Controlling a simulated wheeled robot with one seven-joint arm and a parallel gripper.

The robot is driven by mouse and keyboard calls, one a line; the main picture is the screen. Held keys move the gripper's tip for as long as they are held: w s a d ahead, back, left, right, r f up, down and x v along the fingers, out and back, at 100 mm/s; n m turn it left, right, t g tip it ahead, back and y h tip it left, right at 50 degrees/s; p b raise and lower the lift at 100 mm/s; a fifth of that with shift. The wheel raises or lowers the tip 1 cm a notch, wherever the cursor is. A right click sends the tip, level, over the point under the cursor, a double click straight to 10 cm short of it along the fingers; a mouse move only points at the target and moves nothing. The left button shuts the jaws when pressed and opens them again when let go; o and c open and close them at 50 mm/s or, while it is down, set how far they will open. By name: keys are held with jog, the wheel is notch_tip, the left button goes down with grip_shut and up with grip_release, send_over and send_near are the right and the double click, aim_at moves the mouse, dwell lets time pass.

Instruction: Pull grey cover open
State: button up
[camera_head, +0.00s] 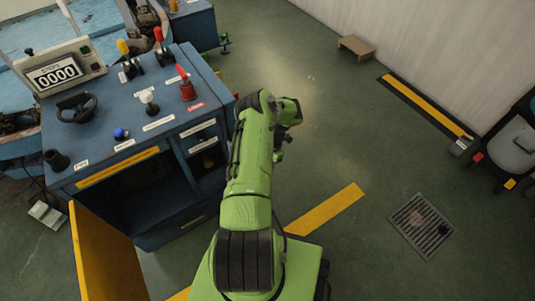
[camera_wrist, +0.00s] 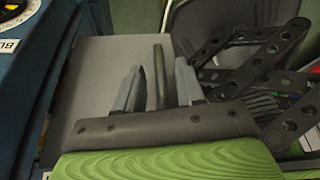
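In the wrist view, a flat grey panel (camera_wrist: 100,72), which looks like the grey cover, fills the left and middle behind my gripper. My gripper (camera_wrist: 158,88) points at it with its two grey fingers apart. A dark upright bar (camera_wrist: 159,72) stands between the fingers, with a visible gap on each side. It looks like a handle, but I cannot tell whether it joins the panel. In the head view, my green arm reaches forward past the right side of the blue console (camera_head: 110,135). The fingers and the cover are not discernible there.
Black perforated links (camera_wrist: 265,65) cross at the right of the wrist view, close to the fingers. The console carries levers, knobs and a 0000 display (camera_head: 55,73). A yellow panel (camera_head: 103,258) stands at lower left. Open green floor with a drain grate (camera_head: 421,225) lies right.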

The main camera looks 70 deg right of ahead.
jog(key=p+v, duration=0.2)
jog(key=v, duration=1)
jog(key=shift+r, duration=0.25)
